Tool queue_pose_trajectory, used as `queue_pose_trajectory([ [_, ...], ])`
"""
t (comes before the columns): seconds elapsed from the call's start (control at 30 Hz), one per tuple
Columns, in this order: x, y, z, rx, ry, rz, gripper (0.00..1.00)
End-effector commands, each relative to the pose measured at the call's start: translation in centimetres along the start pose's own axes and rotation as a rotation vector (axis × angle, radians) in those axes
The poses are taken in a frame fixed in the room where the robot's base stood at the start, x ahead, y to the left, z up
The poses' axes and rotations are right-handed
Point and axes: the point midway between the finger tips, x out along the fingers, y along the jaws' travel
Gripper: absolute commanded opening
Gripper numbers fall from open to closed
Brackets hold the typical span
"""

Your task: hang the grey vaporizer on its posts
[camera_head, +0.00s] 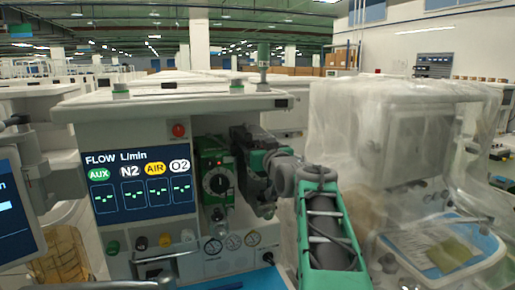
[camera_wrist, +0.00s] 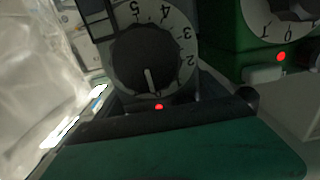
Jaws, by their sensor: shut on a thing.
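The grey vaporizer shows close up in the wrist view, with its dark, numbered dial (camera_wrist: 146,62) facing the camera and a red dot below it. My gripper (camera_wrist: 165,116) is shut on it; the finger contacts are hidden. In the head view my gripper (camera_head: 252,160) is at the cart front, just right of the green vaporizer (camera_head: 215,182), and largely hides the grey one. The green vaporizer also shows in the wrist view (camera_wrist: 232,40), close beside the grey one with a narrow gap. The posts are hidden, so I cannot tell whether the grey vaporizer is seated on them.
The flow display (camera_head: 140,185) is left of the vaporizers on the cart. Several small gauges (camera_head: 232,242) sit below. A plastic-covered machine (camera_head: 400,150) stands at right, with a blue-lined tray (camera_head: 490,262) in front. A monitor edge (camera_head: 15,215) is at far left.

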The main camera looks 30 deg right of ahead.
Motion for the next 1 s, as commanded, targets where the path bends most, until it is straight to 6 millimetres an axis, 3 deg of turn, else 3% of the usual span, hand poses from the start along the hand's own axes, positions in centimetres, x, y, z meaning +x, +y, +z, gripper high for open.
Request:
queue_pose_trajectory([
  [1.0,-0.1,-0.1,1.5,-0.004,0.012,0.0,0.09],
])
